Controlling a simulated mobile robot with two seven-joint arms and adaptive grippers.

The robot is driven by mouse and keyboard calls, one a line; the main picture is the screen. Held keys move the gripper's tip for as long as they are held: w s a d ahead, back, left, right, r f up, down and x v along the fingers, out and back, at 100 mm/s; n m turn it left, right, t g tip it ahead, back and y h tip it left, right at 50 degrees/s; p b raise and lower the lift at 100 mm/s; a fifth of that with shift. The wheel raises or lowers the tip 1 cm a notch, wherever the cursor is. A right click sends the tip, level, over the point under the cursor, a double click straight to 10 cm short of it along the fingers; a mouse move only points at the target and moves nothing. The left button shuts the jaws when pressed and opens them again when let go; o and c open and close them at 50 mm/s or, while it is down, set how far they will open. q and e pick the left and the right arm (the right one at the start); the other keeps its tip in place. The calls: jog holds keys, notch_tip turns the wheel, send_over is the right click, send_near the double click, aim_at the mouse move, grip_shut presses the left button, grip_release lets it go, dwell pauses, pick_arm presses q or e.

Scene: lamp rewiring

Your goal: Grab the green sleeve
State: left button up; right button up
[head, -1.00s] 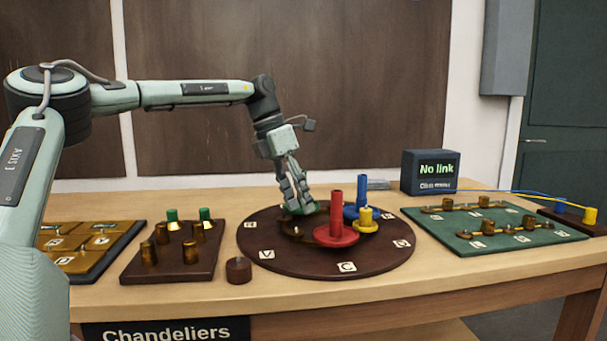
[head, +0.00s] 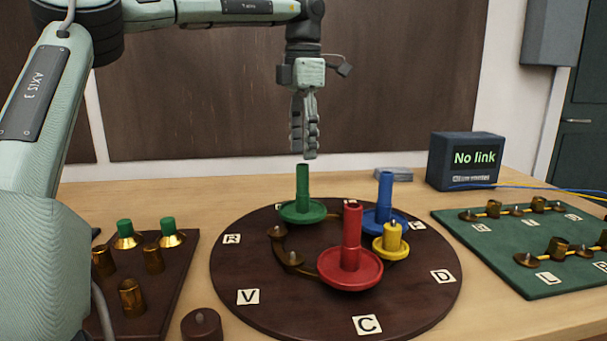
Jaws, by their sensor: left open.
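The green sleeve (head: 303,183) is a tall upright tube standing on a round green dish (head: 302,213) at the back of the dark round turntable (head: 235,285). My left gripper (head: 305,156) points straight down just above the top of the sleeve. It is open and empty, seen edge-on, with its fingers overlapping in the picture. Its fingertips look slightly apart from the tube, though depth is hard to judge. My right gripper is out of view.
Around the green sleeve are a red sleeve and dish (head: 351,250), a blue sleeve (head: 385,195) and a yellow one (head: 392,237). A dark board (head: 175,290) with brass cups and green-topped parts is left. A green board (head: 510,255) and a "No link" box (head: 467,162) are right.

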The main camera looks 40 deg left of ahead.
aim_at(304, 165)
pick_arm(q)
notch_tip(304, 165, down, 3)
jog(key=shift+s+d+r, duration=0.1)
jog(key=shift+r, duration=0.1)
notch_tip(304, 165, down, 4)
jog(key=shift+r, duration=0.2)
jog(key=shift+f, duration=0.45)
jog(key=shift+c, duration=1.7)
jog(key=c, duration=0.7)
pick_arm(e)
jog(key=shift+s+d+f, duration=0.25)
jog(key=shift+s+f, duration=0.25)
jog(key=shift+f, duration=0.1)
